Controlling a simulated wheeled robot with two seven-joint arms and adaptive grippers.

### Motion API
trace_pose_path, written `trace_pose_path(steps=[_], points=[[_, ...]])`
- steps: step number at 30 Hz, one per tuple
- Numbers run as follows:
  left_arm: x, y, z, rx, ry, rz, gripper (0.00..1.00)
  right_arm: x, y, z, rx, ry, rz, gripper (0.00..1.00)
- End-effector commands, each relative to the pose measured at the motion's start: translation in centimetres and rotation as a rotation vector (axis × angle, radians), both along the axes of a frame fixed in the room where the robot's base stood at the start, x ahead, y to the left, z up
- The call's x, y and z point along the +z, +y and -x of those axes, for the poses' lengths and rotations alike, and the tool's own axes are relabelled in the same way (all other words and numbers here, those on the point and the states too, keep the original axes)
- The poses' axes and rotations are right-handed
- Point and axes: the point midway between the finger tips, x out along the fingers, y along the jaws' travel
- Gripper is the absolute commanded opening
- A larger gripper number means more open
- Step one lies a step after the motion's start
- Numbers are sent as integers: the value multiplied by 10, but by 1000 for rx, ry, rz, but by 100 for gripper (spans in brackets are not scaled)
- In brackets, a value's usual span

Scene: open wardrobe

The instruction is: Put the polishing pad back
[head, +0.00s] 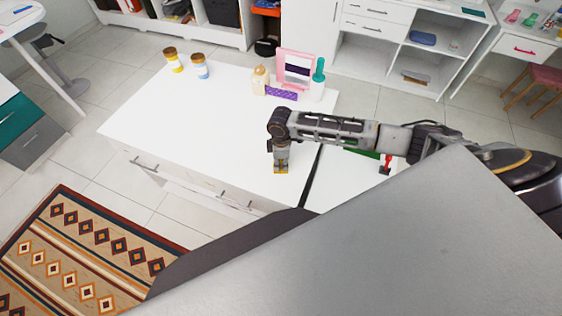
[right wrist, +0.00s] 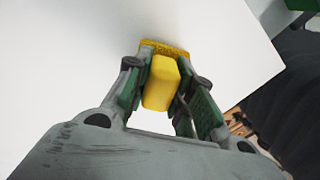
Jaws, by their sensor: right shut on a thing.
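My right gripper (head: 281,165) reaches in from the right over the white tabletop (head: 190,125), near its front edge, with its fingers pointing down. In the right wrist view, the right gripper (right wrist: 165,95) is shut on the polishing pad (right wrist: 160,82), a yellow block with a flat, darker yellow end. I cannot tell whether the pad touches the tabletop. My left gripper is not in view.
A yellow jar (head: 173,62) and a blue-labelled jar (head: 201,68) stand at the back left of the tabletop. A pink frame (head: 296,68), a beige bottle (head: 261,79), a purple item (head: 281,93) and a teal-topped item (head: 319,75) stand at the back right. The middle is clear.

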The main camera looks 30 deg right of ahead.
Motion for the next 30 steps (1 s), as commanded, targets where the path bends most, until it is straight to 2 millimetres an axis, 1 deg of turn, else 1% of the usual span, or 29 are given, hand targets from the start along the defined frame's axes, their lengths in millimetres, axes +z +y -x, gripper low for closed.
trace_pose_path(steps=[5,6,10,23,26,30], points=[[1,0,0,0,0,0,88,-3,0,0,0,0,-1,2],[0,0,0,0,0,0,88,-2,0,0,0,0,-1,29],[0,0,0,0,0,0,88,-2,0,0,0,0,0,46],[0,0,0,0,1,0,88,0,0,0,0,-1,0,46],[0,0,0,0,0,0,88,5,0,-1,-1,-1,0,46],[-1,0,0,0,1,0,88,18,0,-1,-1,-1,0,46]])
